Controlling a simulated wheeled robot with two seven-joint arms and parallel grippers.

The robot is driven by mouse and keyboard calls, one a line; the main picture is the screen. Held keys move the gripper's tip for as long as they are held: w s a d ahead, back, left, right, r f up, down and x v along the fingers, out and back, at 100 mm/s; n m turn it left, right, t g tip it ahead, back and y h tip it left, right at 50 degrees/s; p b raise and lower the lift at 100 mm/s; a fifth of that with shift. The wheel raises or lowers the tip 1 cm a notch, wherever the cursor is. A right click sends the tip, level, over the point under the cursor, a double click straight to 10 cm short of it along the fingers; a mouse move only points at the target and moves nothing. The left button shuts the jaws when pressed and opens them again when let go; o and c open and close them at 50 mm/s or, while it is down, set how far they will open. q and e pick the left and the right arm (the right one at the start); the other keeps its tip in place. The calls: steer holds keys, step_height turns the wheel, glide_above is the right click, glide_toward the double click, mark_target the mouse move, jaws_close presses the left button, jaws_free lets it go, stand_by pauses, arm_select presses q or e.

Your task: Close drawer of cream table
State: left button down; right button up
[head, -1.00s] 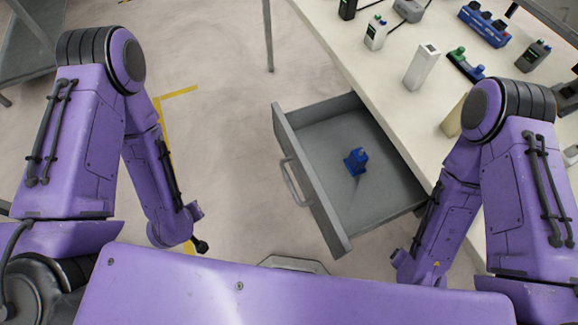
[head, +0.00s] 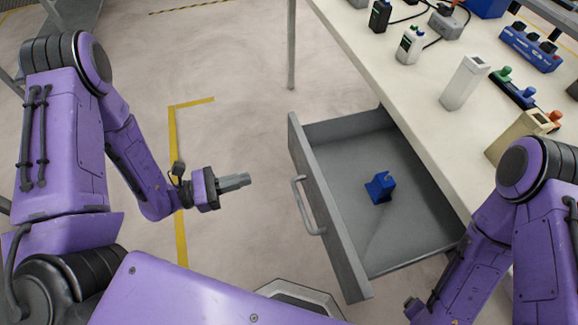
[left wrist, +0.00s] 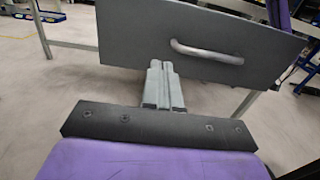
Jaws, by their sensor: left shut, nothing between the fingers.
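The cream table (head: 420,110) stands at the right in the head view. Its grey drawer (head: 335,222) is pulled out toward the left, with a blue object (head: 380,188) inside. The drawer's front carries a grey bar handle (head: 305,205), which also shows in the left wrist view (left wrist: 207,52). My left gripper (head: 248,180) is shut and empty, left of the drawer front and apart from it in the head view. In the left wrist view its fingers (left wrist: 160,66) point at the drawer front. My right arm is beside the drawer's near right; its fingers are not clearly visible.
Bottles (head: 410,44), a white box (head: 464,82), a beige block (head: 518,136) and a blue power strip (head: 530,47) stand on the tabletop. A table leg (head: 291,45) stands behind the drawer. The floor left of the drawer is clear, with yellow tape (head: 178,150).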

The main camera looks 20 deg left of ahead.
mark_target(302, 165)
arm_select(q)
steer(key=x, duration=1.2)
steer(key=shift+w+d, duration=0.15)
steer(key=shift+d, duration=0.15)
